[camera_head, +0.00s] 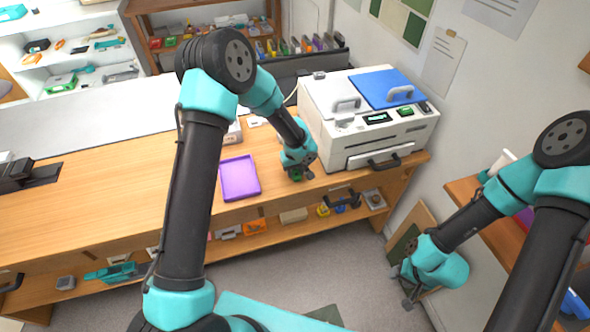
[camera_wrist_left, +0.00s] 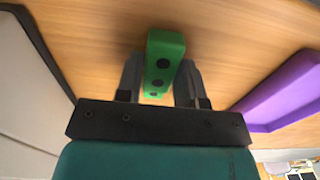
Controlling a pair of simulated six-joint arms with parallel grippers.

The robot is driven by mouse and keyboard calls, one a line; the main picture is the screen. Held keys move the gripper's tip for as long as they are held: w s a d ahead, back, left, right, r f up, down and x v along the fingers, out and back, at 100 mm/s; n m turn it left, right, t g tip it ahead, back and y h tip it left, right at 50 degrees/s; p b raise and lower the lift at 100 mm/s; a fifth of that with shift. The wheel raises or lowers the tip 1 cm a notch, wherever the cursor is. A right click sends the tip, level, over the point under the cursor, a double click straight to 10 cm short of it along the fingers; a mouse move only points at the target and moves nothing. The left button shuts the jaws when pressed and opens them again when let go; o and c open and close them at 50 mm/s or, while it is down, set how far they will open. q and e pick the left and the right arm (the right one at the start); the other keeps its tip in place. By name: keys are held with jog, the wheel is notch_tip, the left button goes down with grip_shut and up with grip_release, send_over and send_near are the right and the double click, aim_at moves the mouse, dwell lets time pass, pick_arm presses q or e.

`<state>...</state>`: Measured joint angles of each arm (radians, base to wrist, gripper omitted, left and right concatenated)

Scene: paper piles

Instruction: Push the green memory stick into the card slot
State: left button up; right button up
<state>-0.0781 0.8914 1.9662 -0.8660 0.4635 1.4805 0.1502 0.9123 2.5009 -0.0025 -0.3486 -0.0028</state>
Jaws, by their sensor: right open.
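The green memory stick (camera_wrist_left: 165,60), with dark round marks along it, lies between the two fingers of my left gripper (camera_wrist_left: 160,80) in the left wrist view. The fingers stand close on both sides of it; I cannot tell whether they press on it. In the head view my left gripper (camera_head: 298,174) is low over the wooden counter, with a bit of green (camera_head: 296,178) under it. My right gripper (camera_head: 408,290) is open and empty at the lower right, far from the stick. I cannot make out a card slot for certain.
A purple tray (camera_head: 239,178) lies on the counter (camera_head: 120,170) just left of my left gripper. A white machine (camera_head: 350,130) with a blue panel (camera_head: 388,88) stands to its right. The counter's front edge is close. The counter's left part is largely clear.

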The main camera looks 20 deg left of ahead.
aim_at(294, 171)
pick_arm(q)
jog(key=o, duration=0.4)
jog(key=shift+c, duration=0.2)
notch_tip(294, 171, up, 17)
jog(key=shift+a+r, duration=0.15)
jog(key=shift+r, duration=0.05)
dwell(0.3)
jog(key=shift+f, duration=0.1)
dwell(0.5)
